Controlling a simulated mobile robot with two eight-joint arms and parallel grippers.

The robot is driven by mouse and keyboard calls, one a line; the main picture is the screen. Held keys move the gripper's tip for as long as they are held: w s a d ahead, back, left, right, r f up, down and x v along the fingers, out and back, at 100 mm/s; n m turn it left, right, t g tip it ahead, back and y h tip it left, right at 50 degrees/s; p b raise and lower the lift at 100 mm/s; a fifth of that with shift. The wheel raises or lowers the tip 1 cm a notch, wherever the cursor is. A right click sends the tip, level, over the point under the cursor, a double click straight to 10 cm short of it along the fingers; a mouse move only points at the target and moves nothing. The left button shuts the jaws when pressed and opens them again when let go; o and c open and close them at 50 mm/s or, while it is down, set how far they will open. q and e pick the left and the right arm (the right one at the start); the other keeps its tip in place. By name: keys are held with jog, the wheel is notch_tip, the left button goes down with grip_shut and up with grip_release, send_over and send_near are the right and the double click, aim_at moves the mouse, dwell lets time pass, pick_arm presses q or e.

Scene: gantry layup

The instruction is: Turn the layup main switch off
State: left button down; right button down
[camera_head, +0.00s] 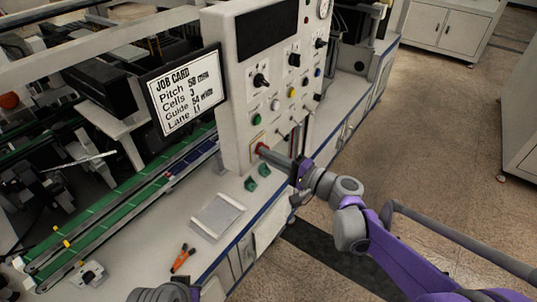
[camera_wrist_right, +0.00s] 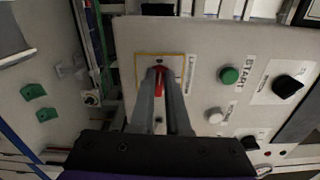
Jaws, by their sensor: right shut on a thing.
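The layup main switch is a red handle (camera_wrist_right: 160,84) on a plate with a yellow border (camera_wrist_right: 138,62), low on the light grey control panel (camera_wrist_right: 205,45). In the head view the red switch (camera_head: 261,148) shows just past my fingertips. My right gripper (camera_head: 269,154) reaches it from the right. In the wrist view the two long grey fingers of the right gripper (camera_wrist_right: 160,92) are shut on the red handle, one on each side. The fingers hide part of the handle and plate. My left gripper is not in view; a grey part of mine shows at the bottom edge.
A green START button (camera_wrist_right: 229,75), a white button (camera_wrist_right: 215,116) and black knobs (camera_wrist_right: 287,86) sit near the switch. A job card screen (camera_head: 186,93), green conveyor (camera_head: 110,205), grey tray (camera_head: 217,215) and orange-handled tool (camera_head: 182,259) are to the left. The floor at right is open.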

jog(key=shift+f+n, duration=0.1)
jog(key=shift+n, duration=0.4)
jog(key=c, duration=0.9)
grip_release()
jog(key=v, duration=1.1)
jog(key=shift+b, duration=0.35)
jog(key=shift+a, duration=0.1)
